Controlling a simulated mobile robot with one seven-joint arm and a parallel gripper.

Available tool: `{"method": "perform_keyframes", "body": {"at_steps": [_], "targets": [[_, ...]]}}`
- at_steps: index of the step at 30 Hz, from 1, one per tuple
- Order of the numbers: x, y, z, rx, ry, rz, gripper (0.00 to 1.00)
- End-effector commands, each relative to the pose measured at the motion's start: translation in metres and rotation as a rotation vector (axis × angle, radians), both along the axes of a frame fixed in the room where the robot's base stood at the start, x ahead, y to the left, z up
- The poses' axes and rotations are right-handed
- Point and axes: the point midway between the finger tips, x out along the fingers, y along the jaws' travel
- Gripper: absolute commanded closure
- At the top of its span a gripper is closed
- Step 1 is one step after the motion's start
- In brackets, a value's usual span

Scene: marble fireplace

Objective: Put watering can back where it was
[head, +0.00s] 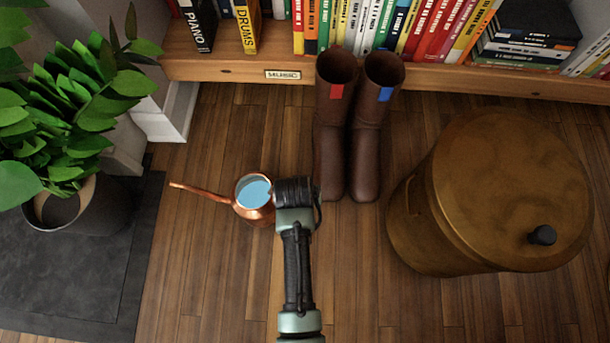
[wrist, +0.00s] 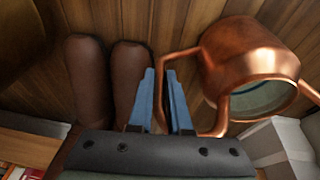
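The copper watering can (head: 256,213) has a long thin spout pointing left and pale blue water in its open top. In the wrist view the can (wrist: 240,50) is at the upper right, its angular handle bending toward my fingers. My gripper (head: 277,192) is at the can's right side in the head view. In the wrist view the two blue fingers of my gripper (wrist: 160,75) are close on either side of the handle, shut on it. I cannot tell whether the can's base touches the floor.
Brown boots (head: 331,150) stand just right of my gripper, before a wooden bookshelf (head: 230,70). A large bronze lidded container (head: 440,225) is at the right. A potted plant (head: 100,210) stands on a dark slab (head: 70,275) at the left. Wooden floor is clear between slab and can.

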Motion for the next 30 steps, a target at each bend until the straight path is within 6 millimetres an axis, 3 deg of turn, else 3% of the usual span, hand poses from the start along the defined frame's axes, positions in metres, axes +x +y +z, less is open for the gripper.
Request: {"method": "perform_keyframes", "body": {"at_steps": [1, 5, 17, 30], "targets": [[0.000, 0.000, 0.000, 0.000, 0.000, 0.000, 0.76], [0.000, 0.000, 0.000, 0.000, 0.000, 0.000, 0.53], [-0.001, 0.000, 0.008, 0.000, 0.002, 0.000, 0.53], [-0.021, 0.006, 0.082, 0.000, 0.001, 0.001, 0.53]]}}
